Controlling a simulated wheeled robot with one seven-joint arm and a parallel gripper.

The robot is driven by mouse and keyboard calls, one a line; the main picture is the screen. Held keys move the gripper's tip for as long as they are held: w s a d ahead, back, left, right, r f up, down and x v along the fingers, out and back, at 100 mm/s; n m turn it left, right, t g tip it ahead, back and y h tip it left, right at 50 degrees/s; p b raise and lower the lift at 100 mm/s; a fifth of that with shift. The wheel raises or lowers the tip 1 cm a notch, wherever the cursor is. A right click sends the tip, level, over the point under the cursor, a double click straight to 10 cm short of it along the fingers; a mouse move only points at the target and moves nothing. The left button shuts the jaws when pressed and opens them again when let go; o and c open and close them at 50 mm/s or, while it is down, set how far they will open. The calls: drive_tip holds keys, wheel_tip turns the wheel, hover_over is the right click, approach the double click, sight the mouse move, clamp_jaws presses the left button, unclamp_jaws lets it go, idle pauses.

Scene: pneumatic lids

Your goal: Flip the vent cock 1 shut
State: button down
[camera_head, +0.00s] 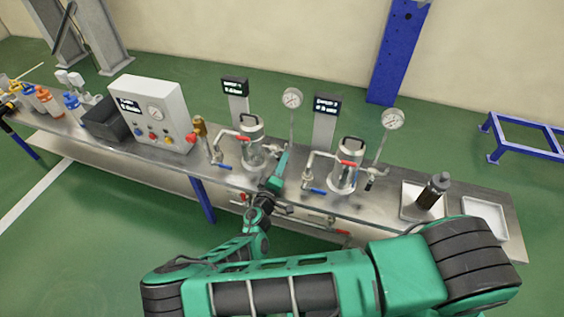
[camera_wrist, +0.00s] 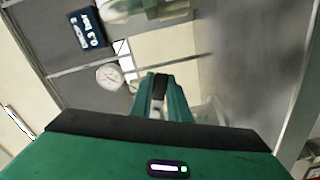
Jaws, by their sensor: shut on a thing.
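The left vessel (camera_head: 252,140) is an upright metal and glass cylinder with a black lid handle, standing on the steel bench (camera_head: 120,158). My gripper (camera_head: 281,160) reaches over the bench's front edge to the right side of this vessel, below its gauge. In the wrist view the gripper's fingers (camera_wrist: 160,88) are close together, shut on a small pale part at the vessel's side. This fits the place of vent cock 1, but the fingers cover it almost wholly. Its lever angle cannot be told.
A second vessel (camera_head: 346,165) with red and blue levers stands to the right. The left gauge (camera_head: 292,98) is on a thin stem close behind my gripper. A control box (camera_head: 150,115) stands left. Trays (camera_head: 483,217) and a dark bottle (camera_head: 433,190) are at the right end.

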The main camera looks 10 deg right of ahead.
drive_tip(key=shift+f, duration=0.1)
drive_tip(key=m, duration=0.1)
drive_tip(key=f+m, duration=0.1)
drive_tip(key=shift+w+a+m, duration=0.15)
drive_tip(key=shift+a+m, duration=0.1)
drive_tip(key=shift+m, duration=0.15)
drive_tip(key=m, duration=0.2)
drive_tip(key=a+f+m, duration=0.1)
drive_tip(key=shift+w+m, duration=0.25)
drive_tip(key=shift+m, duration=0.15)
drive_tip(key=m, duration=0.1)
drive_tip(key=a+m, duration=0.1)
drive_tip(key=m, duration=0.2)
drive_tip(key=shift+w+a+f, duration=0.2)
drive_tip(key=shift+w+f, duration=0.1)
drive_tip(key=shift+f, duration=0.1)
drive_tip(key=shift+w+a+m, duration=0.15)
drive_tip(key=shift+a+m, duration=0.1)
drive_tip(key=shift+m, duration=0.45)
drive_tip(key=shift+w+a+m, duration=0.1)
drive_tip(key=shift+a+m, duration=0.1)
drive_tip(key=shift+m, duration=0.5)
drive_tip(key=shift+a, duration=0.1)
drive_tip(key=c, duration=1.7)
unclamp_jaws()
